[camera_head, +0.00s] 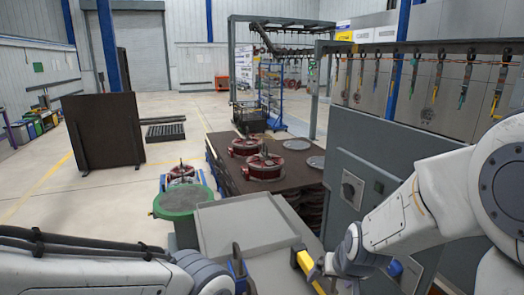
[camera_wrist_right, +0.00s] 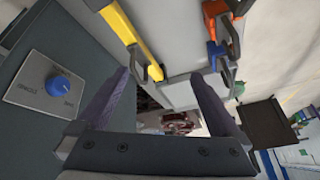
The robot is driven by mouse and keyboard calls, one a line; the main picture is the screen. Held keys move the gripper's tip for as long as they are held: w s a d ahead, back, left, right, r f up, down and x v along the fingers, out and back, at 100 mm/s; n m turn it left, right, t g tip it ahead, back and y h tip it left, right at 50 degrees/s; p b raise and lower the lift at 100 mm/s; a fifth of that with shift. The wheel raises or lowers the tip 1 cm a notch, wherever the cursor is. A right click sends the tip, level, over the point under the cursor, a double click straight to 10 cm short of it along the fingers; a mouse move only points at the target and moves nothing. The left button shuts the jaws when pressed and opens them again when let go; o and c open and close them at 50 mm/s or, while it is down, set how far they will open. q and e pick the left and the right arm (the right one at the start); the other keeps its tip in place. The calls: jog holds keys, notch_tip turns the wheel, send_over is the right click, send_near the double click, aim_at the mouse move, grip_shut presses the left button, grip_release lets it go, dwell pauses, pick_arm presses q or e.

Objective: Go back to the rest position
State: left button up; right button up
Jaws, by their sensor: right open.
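My right arm comes in from the right in the head view, with its gripper (camera_head: 330,265) low over the front, beside a yellow lifting tool (camera_head: 306,265). In the right wrist view my right gripper (camera_wrist_right: 158,103) is open, its two dark fingers wide apart with nothing held between them. The yellow tool also shows there (camera_wrist_right: 138,42), beyond the fingers. My left arm (camera_head: 80,272) lies along the bottom left of the head view; its gripper jaws cannot be made out.
A grey control cabinet (camera_head: 340,150) with a knob stands close to my right arm. A grey tray table (camera_head: 245,222) is in front, with a green-topped drum (camera_head: 183,202) to its left. Behind is a dark table (camera_head: 230,180) with red round parts. Hooks (camera_head: 438,75) hang from the rail at right.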

jog(key=s+d+f+n+g, duration=0.2)
jog(key=s+g, duration=0.1)
jog(key=s, duration=0.7)
jog(key=s+a+r+n+g, duration=0.1)
jog(key=s+a+r+n, duration=0.1)
jog(key=s+a, duration=0.4)
jog(key=s+a+r+n+g, duration=0.1)
jog(key=s+a+r+n, duration=0.2)
jog(key=s+a+n, duration=0.2)
jog(key=shift+s+a+r, duration=0.3)
jog(key=shift+s+a, duration=0.7)
jog(key=shift+a, duration=0.2)
jog(key=shift+s, duration=0.2)
jog(key=shift+c, duration=0.3)
